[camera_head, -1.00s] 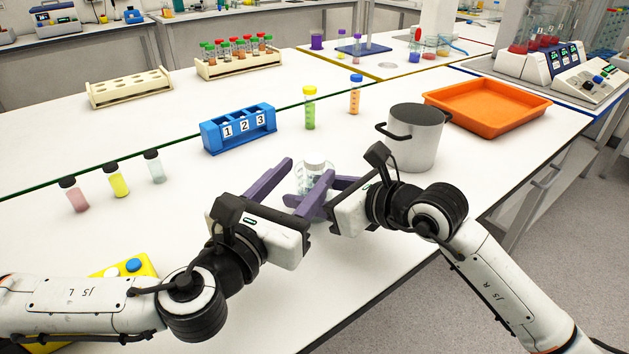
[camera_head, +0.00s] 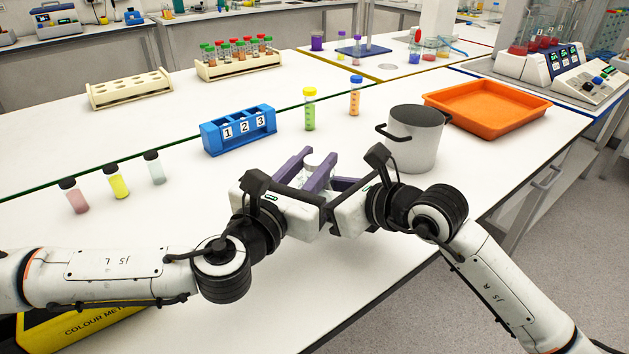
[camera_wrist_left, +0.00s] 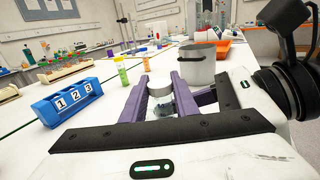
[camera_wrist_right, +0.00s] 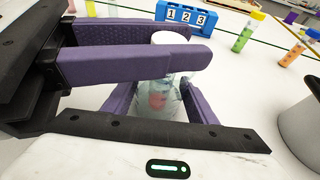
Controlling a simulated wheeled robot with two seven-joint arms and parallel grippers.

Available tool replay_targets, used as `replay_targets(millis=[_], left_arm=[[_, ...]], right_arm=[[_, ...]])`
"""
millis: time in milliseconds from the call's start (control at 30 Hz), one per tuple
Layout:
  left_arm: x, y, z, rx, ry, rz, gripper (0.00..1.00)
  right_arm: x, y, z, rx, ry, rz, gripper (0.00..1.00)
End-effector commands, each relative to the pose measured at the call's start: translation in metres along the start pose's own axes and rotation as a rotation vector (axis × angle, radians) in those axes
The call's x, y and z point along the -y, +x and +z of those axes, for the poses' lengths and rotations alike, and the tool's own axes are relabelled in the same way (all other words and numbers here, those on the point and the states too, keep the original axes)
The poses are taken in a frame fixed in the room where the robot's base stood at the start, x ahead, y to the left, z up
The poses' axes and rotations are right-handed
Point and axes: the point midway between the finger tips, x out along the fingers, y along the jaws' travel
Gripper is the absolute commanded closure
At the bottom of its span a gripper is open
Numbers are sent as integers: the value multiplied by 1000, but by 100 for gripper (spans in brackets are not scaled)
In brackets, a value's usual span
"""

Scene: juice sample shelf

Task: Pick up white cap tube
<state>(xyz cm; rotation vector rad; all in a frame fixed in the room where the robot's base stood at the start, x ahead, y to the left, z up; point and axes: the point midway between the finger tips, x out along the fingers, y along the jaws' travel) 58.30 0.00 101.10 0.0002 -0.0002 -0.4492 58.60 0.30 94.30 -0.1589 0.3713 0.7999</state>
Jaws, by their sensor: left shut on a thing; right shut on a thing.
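A clear container with a white cap (camera_head: 317,162) stands between my two grippers in the head view. In the right wrist view its white cap (camera_wrist_right: 168,38) shows above a transparent body with a faint reddish patch. The left wrist view also shows the cap (camera_wrist_left: 160,89). My left gripper (camera_head: 319,158) is shut on the container, its purple fingers on either side of it. My right gripper (camera_head: 335,184) is also shut on it, coming from the right. The fingers hide much of its body and its base; I cannot tell whether it touches the table.
A grey pot (camera_head: 417,140) stands close right of my right gripper, before an orange tray (camera_head: 488,108). A blue numbered rack (camera_head: 238,130) and green (camera_head: 310,110) and orange (camera_head: 355,97) tubes stand behind. Dark-capped pink (camera_head: 74,196), yellow (camera_head: 118,182) and whitish (camera_head: 155,168) tubes stand left.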

Motion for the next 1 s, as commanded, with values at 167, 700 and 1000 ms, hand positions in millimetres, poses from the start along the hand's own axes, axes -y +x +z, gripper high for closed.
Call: replay_targets(millis=[167, 700, 1000], left_arm=[[0, 0, 0, 1, 0, 0, 96], [0, 0, 34, 4, 0, 0, 96], [0, 0, 77, 5, 1, 0, 96]], right_arm=[[0, 0, 0, -1, 0, -1, 75], [0, 0, 0, -1, 0, -1, 75], [0, 0, 0, -1, 0, -1, 75]])
